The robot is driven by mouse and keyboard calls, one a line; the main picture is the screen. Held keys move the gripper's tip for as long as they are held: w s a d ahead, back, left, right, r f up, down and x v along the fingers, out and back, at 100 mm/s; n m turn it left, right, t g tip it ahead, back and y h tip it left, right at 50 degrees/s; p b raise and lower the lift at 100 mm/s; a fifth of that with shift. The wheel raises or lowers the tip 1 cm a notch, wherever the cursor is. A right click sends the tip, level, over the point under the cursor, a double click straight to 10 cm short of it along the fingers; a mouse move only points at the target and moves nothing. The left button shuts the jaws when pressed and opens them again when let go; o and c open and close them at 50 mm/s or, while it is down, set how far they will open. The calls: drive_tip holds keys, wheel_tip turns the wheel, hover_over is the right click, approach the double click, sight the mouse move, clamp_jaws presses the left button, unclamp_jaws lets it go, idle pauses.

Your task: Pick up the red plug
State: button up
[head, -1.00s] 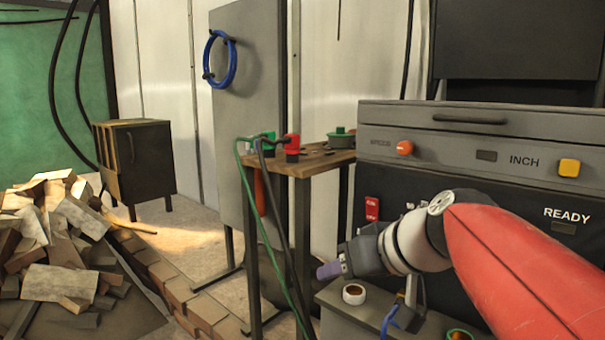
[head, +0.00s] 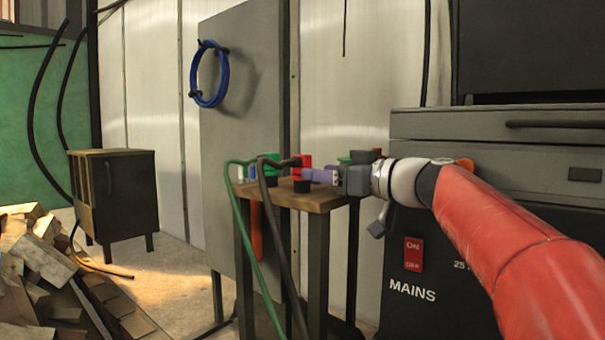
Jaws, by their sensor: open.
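The red plug (head: 302,160) stands on the small wooden table (head: 318,201), with a dark cable running from it over the near-left edge. A green plug (head: 267,169) with a green cable stands to its left. My gripper (head: 310,175) is at tabletop height, pointing left. Its purple fingertips appear at the near right side of the red plug and overlap its lower part in the picture. I cannot tell whether they touch it. The gap between the fingers is not clearly seen.
A green object (head: 360,157) sits behind my gripper. A grey panel with a blue cable coil (head: 209,75) stands behind the table.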

drive_tip(key=p+x, duration=0.1)
drive_tip(key=x, duration=0.5)
drive_tip(key=shift+w, duration=0.2)
drive_tip(key=shift+c, duration=0.2)
drive_tip(key=c, duration=1.1)
